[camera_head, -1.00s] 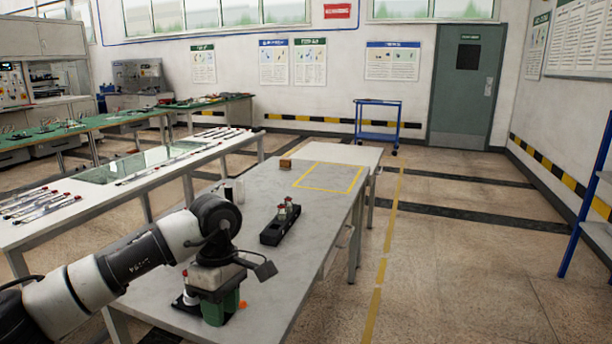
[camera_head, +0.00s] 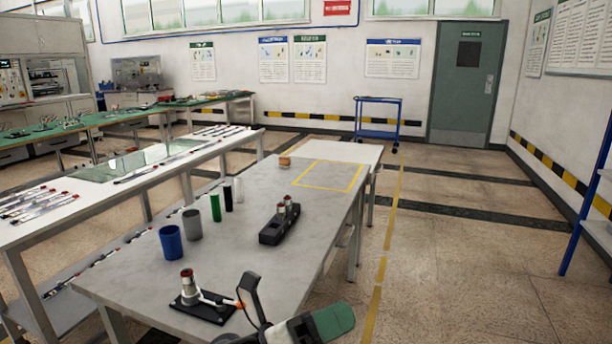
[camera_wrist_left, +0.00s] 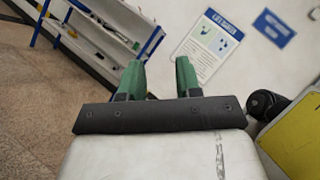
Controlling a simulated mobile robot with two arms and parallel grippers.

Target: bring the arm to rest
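My left gripper (camera_head: 322,324) is at the bottom of the head view, by the near right edge of the grey table (camera_head: 260,215). Only its green-fingered end and part of the wrist show there; the rest of the left arm is out of frame. In the left wrist view the two green fingers (camera_wrist_left: 159,80) stand apart with nothing between them, so it is open and empty. Behind them are a wall with posters (camera_wrist_left: 207,45) and a blue-framed shelf (camera_wrist_left: 105,30). My right gripper is in neither view.
On the table are a black base with a red-topped post (camera_head: 190,292), a black block with red-topped parts (camera_head: 279,222), a blue cup (camera_head: 171,242), a grey cup (camera_head: 192,224), a green cylinder (camera_head: 215,207) and a yellow-outlined area (camera_head: 330,176). Floor right of it is open.

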